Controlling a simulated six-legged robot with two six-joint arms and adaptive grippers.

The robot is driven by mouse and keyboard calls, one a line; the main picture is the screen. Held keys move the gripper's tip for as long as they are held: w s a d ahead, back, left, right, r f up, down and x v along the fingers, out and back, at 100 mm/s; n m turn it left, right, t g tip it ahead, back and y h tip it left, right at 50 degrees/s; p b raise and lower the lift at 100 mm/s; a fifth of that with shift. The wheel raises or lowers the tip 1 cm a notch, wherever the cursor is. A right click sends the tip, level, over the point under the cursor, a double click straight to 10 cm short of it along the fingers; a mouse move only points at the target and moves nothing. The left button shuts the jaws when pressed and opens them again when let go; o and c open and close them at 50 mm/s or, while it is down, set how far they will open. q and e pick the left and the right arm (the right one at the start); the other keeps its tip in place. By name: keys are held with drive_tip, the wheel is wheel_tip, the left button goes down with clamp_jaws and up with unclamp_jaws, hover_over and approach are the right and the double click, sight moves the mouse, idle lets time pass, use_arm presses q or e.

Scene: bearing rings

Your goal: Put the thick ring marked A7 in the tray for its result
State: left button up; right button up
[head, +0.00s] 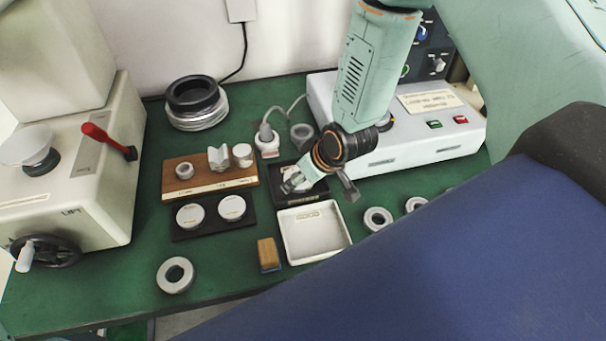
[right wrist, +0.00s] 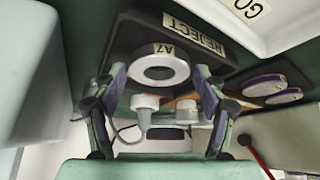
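The thick ring marked A7 (right wrist: 160,85) lies flat in the black REJECT tray (right wrist: 125,35) in the right wrist view, its label facing up. My right gripper (right wrist: 160,76) is open, with one finger on each side of the ring and visible gaps between. In the head view my right gripper (head: 320,188) is over the black tray (head: 312,197) and hides most of what lies in it. The white tray labelled GOOD (head: 316,240) is just in front of the black tray and holds nothing. My left gripper is not in view.
Loose rings lie on the green table, one at front left (head: 164,283) and others right of the white tray (head: 369,223). A wooden-topped block (head: 268,254) stands beside that tray. A wooden rack (head: 205,187), a lever machine (head: 80,190) and a control box (head: 420,150) stand around.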

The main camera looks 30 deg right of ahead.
drive_tip(key=shift+o, duration=1.1)
drive_tip(key=shift+w+a, duration=0.15)
drive_tip(key=shift+a, duration=0.1)
drive_tip(key=shift+s+d+r, duration=0.1)
drive_tip(key=shift+s+d, duration=0.1)
drive_tip(key=shift+d, duration=0.05)
drive_tip(key=shift+r, duration=0.45)
drive_tip(key=p+v, duration=0.5)
drive_tip(key=v, duration=0.6)
drive_tip(key=shift+s+r, duration=0.15)
drive_tip(key=shift+s, duration=0.1)
drive_tip(key=shift+w+a, duration=0.1)
drive_tip(key=shift+w, duration=0.05)
